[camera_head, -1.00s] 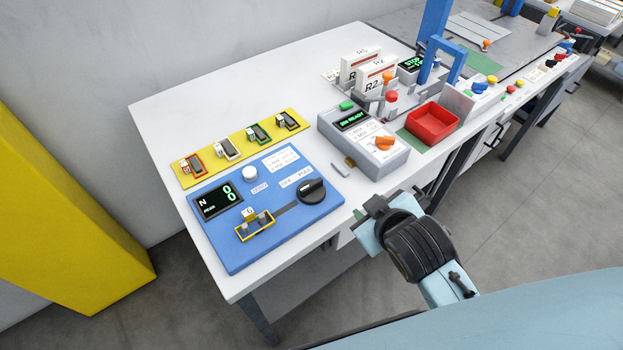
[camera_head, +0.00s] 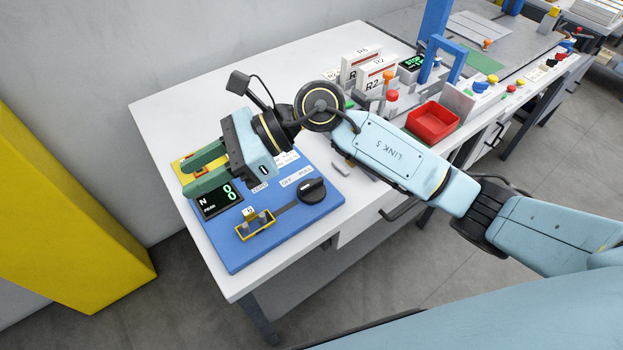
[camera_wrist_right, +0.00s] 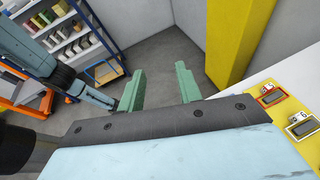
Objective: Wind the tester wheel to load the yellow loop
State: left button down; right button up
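The blue tester panel (camera_head: 235,258) lies at the near left end of the white table. The yellow loop (camera_head: 262,229) sits around two small posts on it, with a little white tag. A black knob (camera_head: 312,191) is to the loop's right, by a printed label. The dark display (camera_head: 218,201) shows green zeros. My right gripper (camera_head: 184,178) is open and empty above the panel's far left part, pointing left. Its green fingers also show in the right wrist view (camera_wrist_right: 158,70). The panel's round white knob is hidden behind it. My left gripper is not in view.
A red tray (camera_head: 432,122) and R2 boxes (camera_head: 373,80) stand further right. A yellow pillar (camera_head: 60,200) stands left.

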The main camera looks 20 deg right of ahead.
jog(key=w+d+f+n+h, duration=0.3)
jog(key=w+d+f+h, duration=0.1)
jog(key=d+f+h, duration=0.25)
jog(key=t+h, duration=0.1)
jog(key=h, duration=0.7)
send_over(312, 183)
jog(key=shift+n, duration=0.4)
notch_tip(312, 183, down, 13)
jog(key=shift+a+f, duration=0.1)
jog(key=shift+c, duration=0.4)
grip_shut()
